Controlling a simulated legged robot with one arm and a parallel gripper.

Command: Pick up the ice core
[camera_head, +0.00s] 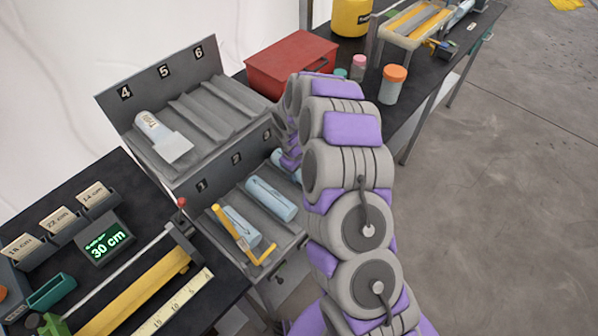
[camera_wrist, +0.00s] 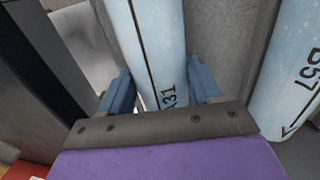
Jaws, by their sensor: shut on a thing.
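The ice core (camera_wrist: 152,40) between my fingers is a pale blue cylinder with a dark line along it and dark marking ending in "31". My gripper (camera_wrist: 160,90) has its two blue fingers closed on its sides. The core still lies along a grey trough. In the head view, the end of my arm is over the lower rack's slot 3, where part of a pale blue core (camera_head: 281,163) shows; my arm hides the fingers there.
Another core (camera_wrist: 289,85) marked "D57" lies close to the right in the wrist view. The lower rack also holds cores in slot 2 (camera_head: 270,198) and slot 1 (camera_head: 238,231), the latter beside a yellow bracket (camera_head: 232,236). A red box (camera_head: 291,65) stands behind.

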